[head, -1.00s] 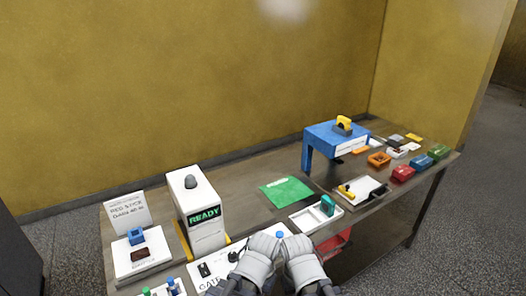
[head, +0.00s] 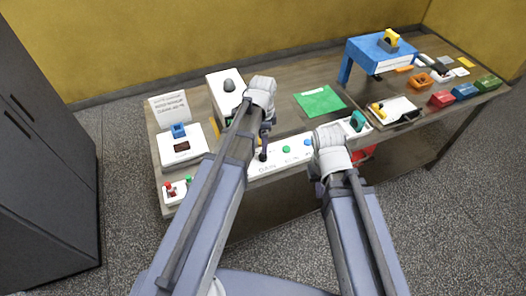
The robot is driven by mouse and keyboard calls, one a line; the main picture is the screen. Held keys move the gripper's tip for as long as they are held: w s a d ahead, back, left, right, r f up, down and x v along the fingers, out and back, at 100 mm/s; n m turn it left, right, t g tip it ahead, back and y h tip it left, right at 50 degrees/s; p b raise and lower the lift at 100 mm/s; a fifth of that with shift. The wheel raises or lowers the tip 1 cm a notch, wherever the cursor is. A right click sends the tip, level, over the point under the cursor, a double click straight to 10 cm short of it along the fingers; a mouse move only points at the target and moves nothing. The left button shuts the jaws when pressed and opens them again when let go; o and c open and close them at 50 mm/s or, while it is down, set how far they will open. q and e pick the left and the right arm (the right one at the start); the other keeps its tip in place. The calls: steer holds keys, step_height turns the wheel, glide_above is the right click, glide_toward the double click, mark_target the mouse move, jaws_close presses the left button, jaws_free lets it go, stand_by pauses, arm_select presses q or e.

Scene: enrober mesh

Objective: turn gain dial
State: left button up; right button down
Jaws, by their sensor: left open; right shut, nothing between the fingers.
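A white panel (head: 297,154) lettered GAIN stands along the front edge of the table, with a green button (head: 286,149) and a blue button (head: 308,142) on it. A small dark knob, the gain dial (head: 263,155), shows at its left part. My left gripper (head: 267,130) points down just above the dial, open; whether its fingers touch the dial cannot be told. My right gripper (head: 325,150) is shut and empty at the right end of the panel, its fingertips mostly hidden by its own wrist.
A white machine (head: 222,88) stands behind my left gripper, its display mostly hidden. A green sheet (head: 320,101) lies behind the panel. A blue stand (head: 376,53), a white tray (head: 395,109) and several coloured boxes are at the right. A dark cabinet (head: 40,130) stands at the far left.

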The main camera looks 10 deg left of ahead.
mark_target(263, 157)
arm_select(q)
steer(key=shift+f, duration=0.15)
step_height(263, 157, down, 8)
steer(key=b, duration=0.7)
steer(key=shift+r+b, duration=0.2)
steer(key=shift+b, duration=0.2)
jaws_close()
